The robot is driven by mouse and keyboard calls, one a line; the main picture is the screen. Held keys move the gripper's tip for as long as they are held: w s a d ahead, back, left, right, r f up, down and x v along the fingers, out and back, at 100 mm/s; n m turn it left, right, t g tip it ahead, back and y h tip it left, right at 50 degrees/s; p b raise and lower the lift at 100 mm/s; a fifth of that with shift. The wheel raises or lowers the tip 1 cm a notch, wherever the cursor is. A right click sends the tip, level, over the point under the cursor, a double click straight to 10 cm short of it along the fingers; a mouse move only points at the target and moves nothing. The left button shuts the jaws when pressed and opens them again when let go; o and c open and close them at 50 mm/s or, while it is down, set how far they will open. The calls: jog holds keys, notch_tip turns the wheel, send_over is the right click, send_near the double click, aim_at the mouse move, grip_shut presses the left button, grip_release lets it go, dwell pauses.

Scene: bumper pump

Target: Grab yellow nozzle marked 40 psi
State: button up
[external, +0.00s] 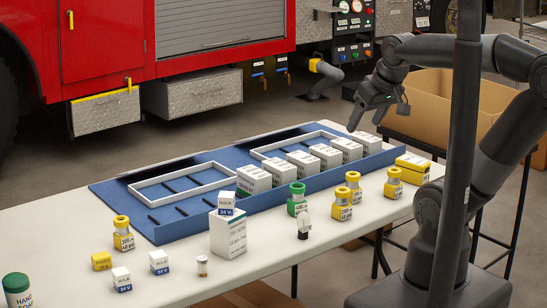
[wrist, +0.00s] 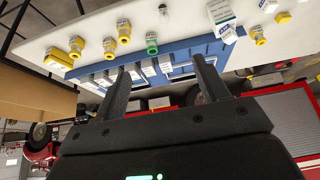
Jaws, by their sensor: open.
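Several yellow nozzles with white labels stand on the white table; the labels are too small to read for sure, so I cannot tell which is 40 psi. In the external view, three are at the right: a front one (external: 342,204), one behind it (external: 353,186) and one further right (external: 393,184). Another nozzle (external: 123,234) stands at the left. In the wrist view, three (wrist: 76,46) (wrist: 108,47) (wrist: 123,30) are at upper left and one (wrist: 260,36) at upper right. My gripper (external: 367,119) is open and empty, above the tray's far right end; its fingers show in the wrist view (wrist: 163,70).
A blue tray (external: 165,233) holds white boxes and white frames. A red truck (external: 110,40) stands behind; a cardboard box (external: 440,105) is at right.

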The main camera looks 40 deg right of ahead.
jog(key=w+a+r, duration=0.1)
jog(key=w+a, duration=0.2)
jog(key=w, duration=0.5)
jog(key=w+a+r, duration=0.1)
jog(key=w+a, duration=0.2)
jog(key=w, duration=0.5)
jog(key=n+g, duration=0.1)
send_over(123, 235)
jog(key=s+d, duration=0.2)
jog(key=s, duration=0.1)
notch_tip(123, 235, down, 28)
jog(key=r, duration=0.1)
jog(key=x, duration=0.5)
jog(key=shift+a, duration=0.25)
jog(key=shift+w+a+x, duration=0.15)
jog(key=shift+a+x, duration=0.05)
jog(key=shift+x, duration=1.25)
jog(key=shift+w+a+x, duration=0.1)
jog(key=shift+a+x, duration=0.05)
jog(key=shift+x, duration=1.35)
jog(key=shift+r, duration=0.1)
jog(key=shift+c, duration=0.2)
